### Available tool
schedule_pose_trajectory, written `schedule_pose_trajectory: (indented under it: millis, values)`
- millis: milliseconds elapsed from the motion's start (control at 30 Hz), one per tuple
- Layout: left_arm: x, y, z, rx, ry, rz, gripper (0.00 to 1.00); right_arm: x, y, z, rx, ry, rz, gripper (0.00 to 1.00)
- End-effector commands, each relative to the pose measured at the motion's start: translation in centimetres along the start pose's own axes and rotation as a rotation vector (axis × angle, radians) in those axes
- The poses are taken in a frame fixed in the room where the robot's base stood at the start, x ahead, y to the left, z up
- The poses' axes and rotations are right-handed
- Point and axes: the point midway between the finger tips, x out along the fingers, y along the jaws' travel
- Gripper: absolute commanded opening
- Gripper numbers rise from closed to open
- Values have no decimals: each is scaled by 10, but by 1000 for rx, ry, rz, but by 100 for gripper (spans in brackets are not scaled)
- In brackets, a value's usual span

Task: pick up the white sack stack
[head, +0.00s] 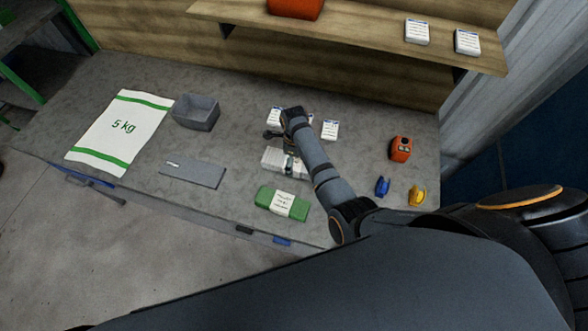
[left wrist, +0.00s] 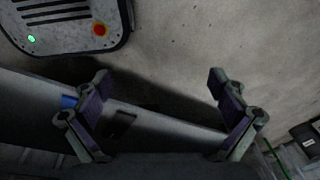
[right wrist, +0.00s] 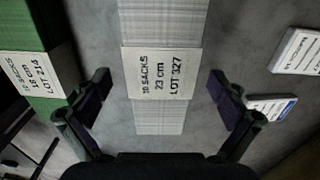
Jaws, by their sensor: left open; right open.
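The white sack stack (head: 272,160) lies on the grey bench, partly hidden behind my right gripper in the head view. In the right wrist view the white stack (right wrist: 168,22) runs up the middle, with a paper band (right wrist: 162,74) reading "10 SACKS 23 cm LOT 127". My right gripper (right wrist: 160,88) is open above it, one finger on each side of the stack. In the head view my right gripper (head: 290,162) is over the stack. My left gripper (left wrist: 156,80) is open and empty, with concrete floor and an edge beneath it; it is not visible in the head view.
A green banded stack (head: 283,203) lies nearer the front edge. Small white packs (head: 330,130) lie behind. An orange device (head: 401,149) and blue and yellow items are right.

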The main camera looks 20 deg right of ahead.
Motion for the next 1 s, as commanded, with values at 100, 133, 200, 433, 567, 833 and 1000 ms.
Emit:
schedule_pose_trajectory:
  millis: [100,133,200,433,567,833,1000]
  values:
    - [17,2,14,0,-20,1,97,16,0,0,0,0,0,97]
    - [17,2,15,0,-21,1,97,15,0,0,0,0,0,97]
    - [14,2,13,0,-18,1,97,13,0,0,0,0,0,97]
    - [14,1,-7,-1,13,0,97,12,1,0,0,0,1,79]
    - [14,1,-9,-1,16,0,97,12,1,0,0,0,1,62]
    - [14,1,-5,-1,9,0,97,13,1,0,0,0,1,25]
    - [14,1,-2,0,5,0,97,12,0,0,0,0,0,14]
